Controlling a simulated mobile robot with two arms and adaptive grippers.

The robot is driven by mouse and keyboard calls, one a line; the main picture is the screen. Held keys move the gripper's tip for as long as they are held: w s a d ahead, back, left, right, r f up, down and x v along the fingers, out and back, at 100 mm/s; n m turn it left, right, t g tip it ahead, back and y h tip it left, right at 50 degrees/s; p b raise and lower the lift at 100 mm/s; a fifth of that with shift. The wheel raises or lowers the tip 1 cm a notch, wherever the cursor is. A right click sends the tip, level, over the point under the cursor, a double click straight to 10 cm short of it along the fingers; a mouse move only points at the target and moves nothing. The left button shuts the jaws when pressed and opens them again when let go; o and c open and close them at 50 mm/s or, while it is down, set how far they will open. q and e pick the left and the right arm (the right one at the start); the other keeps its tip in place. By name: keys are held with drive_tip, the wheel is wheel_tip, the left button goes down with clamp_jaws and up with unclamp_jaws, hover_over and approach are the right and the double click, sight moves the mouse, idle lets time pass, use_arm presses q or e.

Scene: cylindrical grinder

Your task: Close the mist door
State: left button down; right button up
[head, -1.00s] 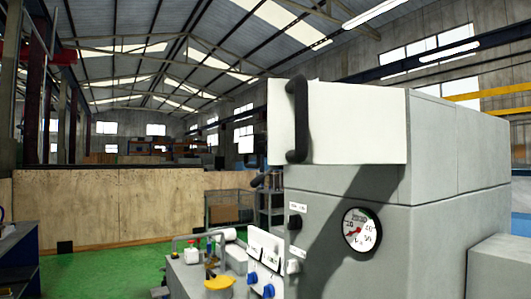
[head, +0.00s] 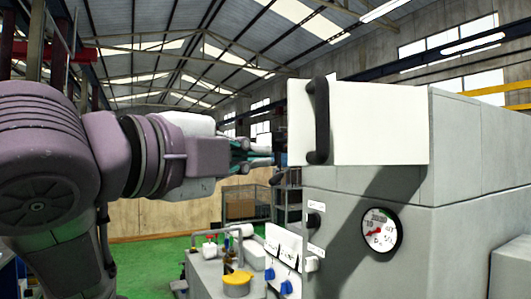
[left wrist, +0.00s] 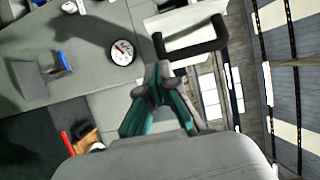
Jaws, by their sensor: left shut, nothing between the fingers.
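The mist door, a white panel (head: 375,122), stands out from the upper part of the grey machine (head: 465,150), casting a shadow on its front. Its black bar handle (head: 318,120) is at the panel's left edge. In the left wrist view the handle (left wrist: 190,50) and the white door (left wrist: 185,18) appear just beyond the fingertips. My left gripper (head: 270,158) is left of the door in the head view, with its fingers pointing right. In the left wrist view the gripper (left wrist: 163,72) is shut and empty, apart from the handle as far as I can tell. My right gripper is not in view.
A pressure gauge (head: 382,231) and small knobs are on the machine's front below the door. A control panel with blue switches (head: 283,262) and a yellow-topped item (head: 237,283) stand lower down. Green floor and a wooden partition (head: 150,222) lie behind.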

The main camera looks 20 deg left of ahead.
use_arm(q)
drive_tip(key=p, duration=0.3)
approach(298, 155)
drive_tip(key=w+d, duration=0.1)
drive_tip(key=d, duration=0.1)
drive_tip(key=w+d, duration=0.1)
drive_tip(key=shift+w+d+r, duration=0.1)
drive_tip(key=shift+d, duration=0.3)
drive_tip(key=shift+w+a, duration=0.2)
drive_tip(key=shift+w, duration=0.4)
drive_tip(key=shift+w+a, duration=0.25)
drive_tip(key=shift+w, duration=0.35)
drive_tip(key=shift+w+a+p, duration=0.35)
drive_tip(key=shift+w+a, duration=0.1)
drive_tip(key=shift+w, duration=0.15)
